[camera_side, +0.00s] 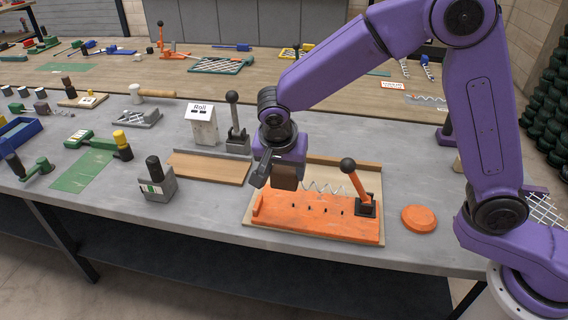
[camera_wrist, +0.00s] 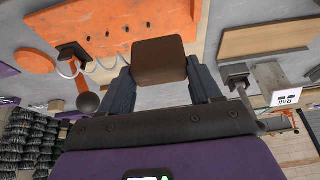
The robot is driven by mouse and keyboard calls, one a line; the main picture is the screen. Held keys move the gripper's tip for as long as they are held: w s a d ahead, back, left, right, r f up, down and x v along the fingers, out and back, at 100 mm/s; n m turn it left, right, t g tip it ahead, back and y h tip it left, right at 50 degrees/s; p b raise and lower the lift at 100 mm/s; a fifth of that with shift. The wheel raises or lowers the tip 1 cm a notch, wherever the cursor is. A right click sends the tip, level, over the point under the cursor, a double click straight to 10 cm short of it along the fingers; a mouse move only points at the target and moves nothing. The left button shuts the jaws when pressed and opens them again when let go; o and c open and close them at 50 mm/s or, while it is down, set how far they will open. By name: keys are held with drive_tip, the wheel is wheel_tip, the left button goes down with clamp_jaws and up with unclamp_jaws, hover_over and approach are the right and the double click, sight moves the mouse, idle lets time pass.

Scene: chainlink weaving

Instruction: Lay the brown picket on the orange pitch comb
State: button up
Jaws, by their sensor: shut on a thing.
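My gripper (camera_side: 272,172) is shut on the brown block of the picket (camera_side: 287,178). In the wrist view the brown block (camera_wrist: 158,62) sits between the two fingers of my gripper (camera_wrist: 160,84). A silver zigzag wire (camera_side: 322,187) runs from beside the block to the right and appears joined to it. The orange pitch comb (camera_side: 318,229) is a flat plate with several dark pins, lying on a tan board. The picket is above the comb's rear left part, seemingly apart from it. The comb also shows at the top of the wrist view (camera_wrist: 120,18).
An orange lever with a black ball (camera_side: 347,165) stands at the comb's right end. An orange disc (camera_side: 419,218) lies right of it. A wooden board (camera_side: 208,167), a "Roll" sign block (camera_side: 201,125) and a black lever (camera_side: 234,115) stand left and behind.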

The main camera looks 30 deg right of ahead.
drive_tip(key=shift+f, duration=3.9)
drive_tip(key=shift+f, duration=0.6)
drive_tip(key=o, duration=1.2)
drive_tip(key=v, duration=1.7)
drive_tip(key=shift+r, duration=0.25)
